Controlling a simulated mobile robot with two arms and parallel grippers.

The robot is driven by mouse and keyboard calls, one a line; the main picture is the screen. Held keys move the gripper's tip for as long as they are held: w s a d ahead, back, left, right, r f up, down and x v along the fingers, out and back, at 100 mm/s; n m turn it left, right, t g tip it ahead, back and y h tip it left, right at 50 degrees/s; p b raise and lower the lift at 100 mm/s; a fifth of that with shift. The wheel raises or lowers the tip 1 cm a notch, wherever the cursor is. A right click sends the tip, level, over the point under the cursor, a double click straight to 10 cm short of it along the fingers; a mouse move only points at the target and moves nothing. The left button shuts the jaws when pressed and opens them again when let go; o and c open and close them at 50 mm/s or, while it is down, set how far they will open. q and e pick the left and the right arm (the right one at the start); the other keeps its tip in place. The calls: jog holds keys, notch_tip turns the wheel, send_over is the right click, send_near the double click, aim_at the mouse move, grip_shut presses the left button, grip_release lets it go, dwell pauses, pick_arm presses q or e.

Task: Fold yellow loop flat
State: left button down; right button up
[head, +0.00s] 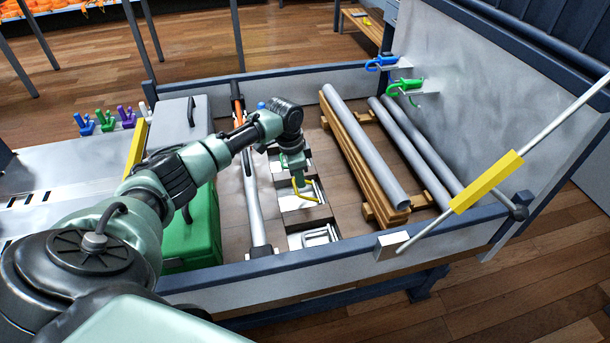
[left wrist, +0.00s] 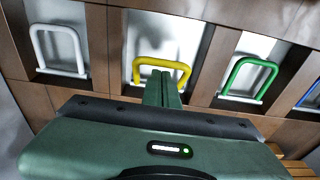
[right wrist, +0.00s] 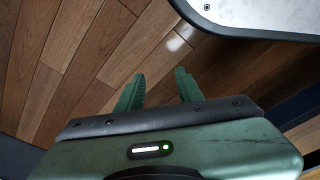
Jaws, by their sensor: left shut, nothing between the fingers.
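The yellow loop (left wrist: 146,62) is a bent bar on a pale plate in the middle recess of the left wrist view. It looks shorter there than its white and green neighbours, so it seems tilted differently. In the head view the yellow loop (head: 318,190) shows partly behind my left gripper (head: 297,181). My left gripper (left wrist: 163,76) is shut and empty, with its fingertips overlapping the loop's bar in the left wrist view. I cannot tell whether they touch. My right gripper (right wrist: 157,78) is open and empty above the wood floor.
A white loop (left wrist: 60,50) and a green loop (left wrist: 248,78) stand in the recesses on either side. Grey pipes (head: 365,150) on wooden slats lie to the right. A green case (head: 200,235) stands left. A yellow-sleeved rod (head: 487,182) slants at right.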

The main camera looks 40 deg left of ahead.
pick_arm(q)
jog(key=shift+a, duration=0.1)
dwell(0.3)
